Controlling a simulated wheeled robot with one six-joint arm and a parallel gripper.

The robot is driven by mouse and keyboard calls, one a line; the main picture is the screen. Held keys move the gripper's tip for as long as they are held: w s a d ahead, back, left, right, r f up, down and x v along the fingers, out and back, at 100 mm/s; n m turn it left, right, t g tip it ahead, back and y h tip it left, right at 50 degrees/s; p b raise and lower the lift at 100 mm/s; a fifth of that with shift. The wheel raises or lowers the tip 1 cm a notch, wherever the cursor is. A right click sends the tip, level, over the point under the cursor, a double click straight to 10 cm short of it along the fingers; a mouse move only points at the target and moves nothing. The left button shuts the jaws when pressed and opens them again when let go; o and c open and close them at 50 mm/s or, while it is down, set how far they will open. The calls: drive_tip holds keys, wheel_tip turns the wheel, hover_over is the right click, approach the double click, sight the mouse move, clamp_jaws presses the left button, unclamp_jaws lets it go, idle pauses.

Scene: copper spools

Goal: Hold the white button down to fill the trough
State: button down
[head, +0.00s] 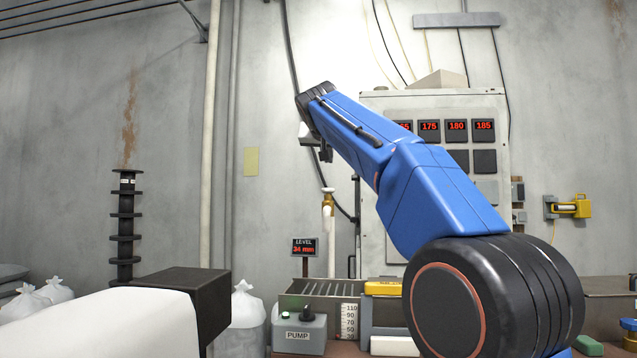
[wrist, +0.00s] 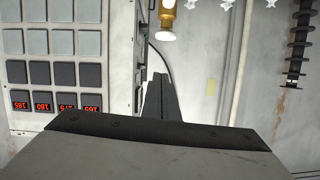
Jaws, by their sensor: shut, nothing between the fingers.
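My gripper (head: 326,152) is up in the air at the end of my blue arm, apart from everything. In the wrist view its dark fingers (wrist: 155,98) are together and empty. The grey pump box (head: 299,335), labelled PUMP, stands low in the head view, with a dark knob-like part on top. I cannot make out a white button on it. A grey ribbed trough (head: 332,300) lies behind the box. A level display (head: 304,247) reads 34 mm. A white scale (head: 349,321) stands at the trough's front.
A brass-and-white nozzle (head: 328,205) on a post rises behind the trough; it shows inverted in the wrist view (wrist: 167,22). A cabinet (head: 490,190) with red number displays stands behind my arm. A yellow item (head: 383,288) lies right of the trough. White bags (head: 245,305) sit left.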

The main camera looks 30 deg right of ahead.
drive_tip(key=shift+r, duration=0.1)
drive_tip(key=shift+w, duration=0.15)
hover_over(328, 194)
drive_tip(key=s, duration=0.2)
wheel_tip(328, 194, down, 3)
drive_tip(key=shift+a+f, duration=0.15)
drive_tip(key=shift+f, duration=0.85)
drive_tip(key=shift+a+f, duration=0.15)
drive_tip(key=shift+f, duration=0.8)
